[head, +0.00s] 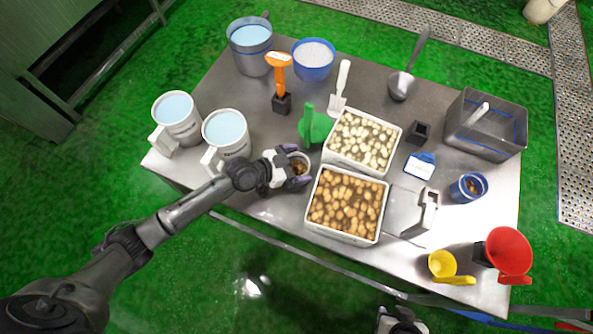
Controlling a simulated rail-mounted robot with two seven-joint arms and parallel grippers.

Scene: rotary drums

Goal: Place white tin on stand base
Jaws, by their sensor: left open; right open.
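My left gripper (297,170) is open at the left-centre of the table. Its fingers are around a small round tin (299,165) with brown contents; the tin's wall is mostly hidden, so I cannot tell its colour or whether the fingers touch it. A grey metal stand (406,207) with an upright bracket is right of the crate of brown pieces; it may be the stand base. My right gripper (400,318) shows only partly at the bottom edge, below the table, away from both.
White jugs (177,125) are left. A blue-rimmed cup (468,187), yellow scoop (442,265) and red funnel (510,252) are right.

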